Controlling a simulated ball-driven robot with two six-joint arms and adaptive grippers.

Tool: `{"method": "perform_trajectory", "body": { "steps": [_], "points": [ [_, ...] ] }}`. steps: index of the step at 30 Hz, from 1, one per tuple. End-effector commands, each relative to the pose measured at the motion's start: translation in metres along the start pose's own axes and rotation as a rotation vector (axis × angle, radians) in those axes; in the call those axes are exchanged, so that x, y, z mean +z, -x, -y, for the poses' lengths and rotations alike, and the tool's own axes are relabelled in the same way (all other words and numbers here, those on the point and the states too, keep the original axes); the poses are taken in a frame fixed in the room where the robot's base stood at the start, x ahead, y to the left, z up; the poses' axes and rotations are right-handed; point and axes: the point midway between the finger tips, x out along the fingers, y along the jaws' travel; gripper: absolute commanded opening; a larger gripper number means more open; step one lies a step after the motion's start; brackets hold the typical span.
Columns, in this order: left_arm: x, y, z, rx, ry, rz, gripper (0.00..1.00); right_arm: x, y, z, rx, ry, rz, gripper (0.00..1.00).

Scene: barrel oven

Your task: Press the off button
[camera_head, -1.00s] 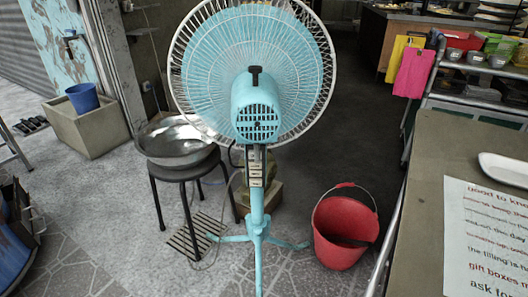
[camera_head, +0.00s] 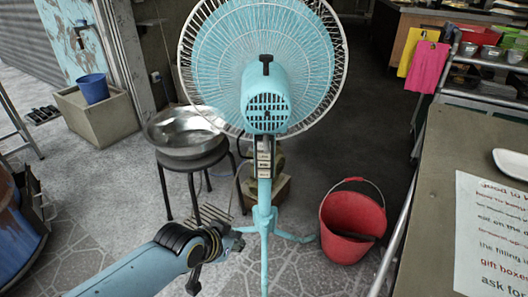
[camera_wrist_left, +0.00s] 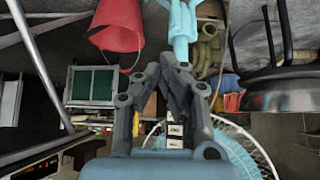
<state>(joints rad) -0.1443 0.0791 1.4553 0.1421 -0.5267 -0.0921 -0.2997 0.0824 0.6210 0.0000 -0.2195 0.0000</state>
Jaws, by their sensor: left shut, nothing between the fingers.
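A light-blue standing fan (camera_head: 267,97) with a round wire cage stands in the middle of the head view. A vertical row of pale buttons (camera_head: 264,160) is on its column, below the motor housing. Which one is the off button I cannot read. My left gripper (camera_head: 236,240) is low and left of the fan's stand, apart from the buttons. In the left wrist view, which looks upside down, its fingers (camera_wrist_left: 176,68) are shut and empty. The buttons (camera_wrist_left: 175,129) show there between the finger links, partly hidden. My right gripper is not in view.
A red bucket (camera_head: 350,228) stands right of the fan's base. A metal basin (camera_head: 183,137) sits on a dark stool to the left. A counter (camera_head: 455,150) with a printed sheet (camera_head: 492,235) runs along the right. Paved floor lies in front of the fan.

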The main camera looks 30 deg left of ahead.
Motion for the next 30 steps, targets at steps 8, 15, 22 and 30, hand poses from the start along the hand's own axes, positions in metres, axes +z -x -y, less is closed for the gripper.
{"method": "perform_trajectory", "body": {
  "steps": [8,15,22,30],
  "points": [
    [-0.125,0.040,-0.012,0.037,-0.015,-0.196,0.00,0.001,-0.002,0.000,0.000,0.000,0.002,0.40],
    [-0.149,0.051,-0.015,0.045,-0.020,-0.235,0.00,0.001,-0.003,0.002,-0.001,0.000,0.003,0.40],
    [-0.148,0.051,-0.015,0.045,-0.020,-0.234,0.00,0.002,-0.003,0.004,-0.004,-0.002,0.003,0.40],
    [-0.158,0.038,-0.007,0.044,-0.021,-0.235,0.00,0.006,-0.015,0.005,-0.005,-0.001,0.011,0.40]
  ]
}}
